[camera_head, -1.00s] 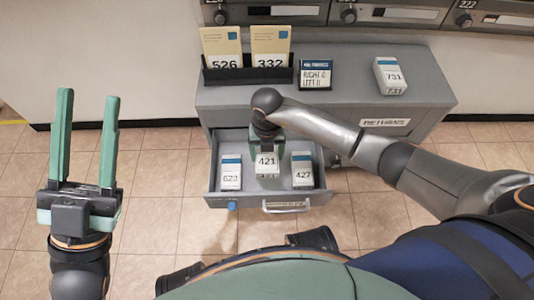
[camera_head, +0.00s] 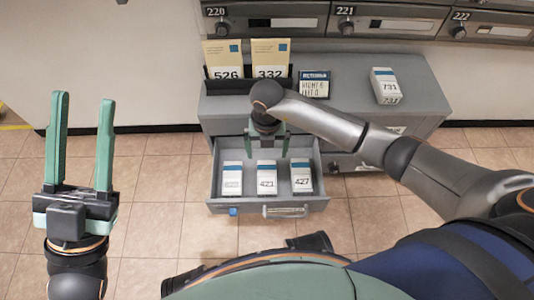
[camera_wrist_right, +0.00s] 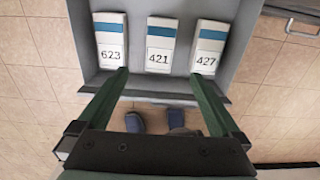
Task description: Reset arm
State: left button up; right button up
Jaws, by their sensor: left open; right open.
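My left gripper (camera_head: 80,150) is at the left of the head view, pointing up, open and empty over the floor. My right gripper (camera_head: 267,148) is above the open drawer (camera_head: 217,187), partly hidden by its own wrist. In the right wrist view its green fingers (camera_wrist_right: 160,85) stand wide apart with nothing between them. Three white and blue boxes stand in a row in the drawer: 623 (camera_head: 232,178), 421 (camera_head: 267,178) and 427 (camera_head: 301,177). The fingers are apart from the 421 box, which also shows in the right wrist view (camera_wrist_right: 160,45).
The grey cabinet (camera_head: 350,105) carries a dark holder with cards 526 (camera_head: 223,58) and 332 (camera_head: 270,57), a small dark sign (camera_head: 314,84) and a box marked 731 (camera_head: 384,85). Mailboxes (camera_head: 385,20) line the wall behind. The tiled floor at left is clear.

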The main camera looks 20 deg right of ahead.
pick_arm(q)
jog(key=r+p, duration=0.2)
jog(key=r, duration=0.1)
jog(key=shift+s+a+r, duration=0.1)
jog(key=shift+a+r, duration=0.1)
pick_arm(e)
notch_tip(320, 180, up, 7)
jog(key=shift+f, duration=0.2)
